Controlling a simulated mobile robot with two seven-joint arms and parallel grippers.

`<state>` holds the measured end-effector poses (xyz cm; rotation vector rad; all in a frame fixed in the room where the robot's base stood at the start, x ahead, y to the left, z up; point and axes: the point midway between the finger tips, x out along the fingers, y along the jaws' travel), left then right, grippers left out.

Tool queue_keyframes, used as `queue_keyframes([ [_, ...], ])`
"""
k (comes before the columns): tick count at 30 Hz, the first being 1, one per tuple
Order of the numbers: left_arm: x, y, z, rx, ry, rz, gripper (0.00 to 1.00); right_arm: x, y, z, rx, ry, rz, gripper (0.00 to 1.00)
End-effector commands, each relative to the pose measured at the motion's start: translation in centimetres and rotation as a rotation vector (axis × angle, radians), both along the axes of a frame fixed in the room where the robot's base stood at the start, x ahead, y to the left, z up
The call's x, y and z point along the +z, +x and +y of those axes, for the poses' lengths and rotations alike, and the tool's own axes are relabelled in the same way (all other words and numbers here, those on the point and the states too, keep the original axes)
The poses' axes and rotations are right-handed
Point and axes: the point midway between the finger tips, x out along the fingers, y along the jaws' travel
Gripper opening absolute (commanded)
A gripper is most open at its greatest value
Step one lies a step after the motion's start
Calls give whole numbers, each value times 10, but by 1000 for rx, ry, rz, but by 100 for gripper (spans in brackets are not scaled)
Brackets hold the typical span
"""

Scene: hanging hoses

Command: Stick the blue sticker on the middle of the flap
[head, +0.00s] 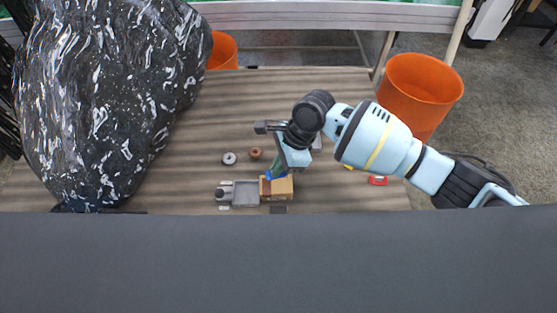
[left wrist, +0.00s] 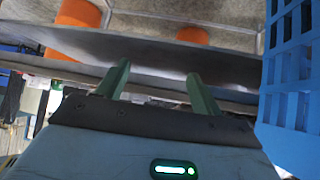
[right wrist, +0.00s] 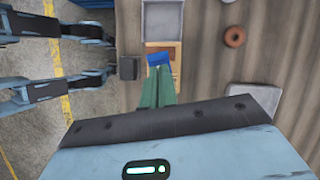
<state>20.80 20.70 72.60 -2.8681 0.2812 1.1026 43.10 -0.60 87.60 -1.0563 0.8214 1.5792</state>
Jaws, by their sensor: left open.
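The blue sticker (head: 269,175) is at the fingertips of my right gripper (head: 273,171), just above a small brown box (head: 282,190) on the table. In the right wrist view, the green fingers of this gripper (right wrist: 158,76) are together on the blue sticker (right wrist: 158,58), which covers part of the box (right wrist: 174,46). I cannot tell whether the sticker touches the box or which part of it is the flap. My left gripper (left wrist: 159,69) is open and empty in the left wrist view, out of the head view.
A grey tray-like object (head: 245,193) adjoins the box on the left. A grey ring (head: 229,158) and a brown ring (head: 256,153) lie behind. A large black speckled mass (head: 105,90) fills the left. Orange buckets (head: 418,88) stand beyond the table. A blue crate (left wrist: 290,75) is beside my left gripper.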

Motion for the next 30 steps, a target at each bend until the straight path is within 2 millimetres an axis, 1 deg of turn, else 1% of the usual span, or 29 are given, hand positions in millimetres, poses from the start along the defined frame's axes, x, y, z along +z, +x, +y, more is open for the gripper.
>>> queue_keyframes([
  [1, -5, -4, 0, 0, 0, 13, 66, -8, -1, 0, 0, -1, 5, 0],
  [9, -23, -21, -3, 3, -8, 62, 66, -28, -1, -1, 1, -1, 7, 0],
  [15, -19, -17, -6, 8, -16, 52, 66, -39, 0, 0, -1, 1, 3, 0],
  [19, -20, -18, -6, 9, -17, 53, 66, -44, 0, 0, 0, 1, 1, 0],
  [30, -22, -19, -5, 4, -13, 59, 66, -46, 0, 0, 0, 0, 0, 0],
])
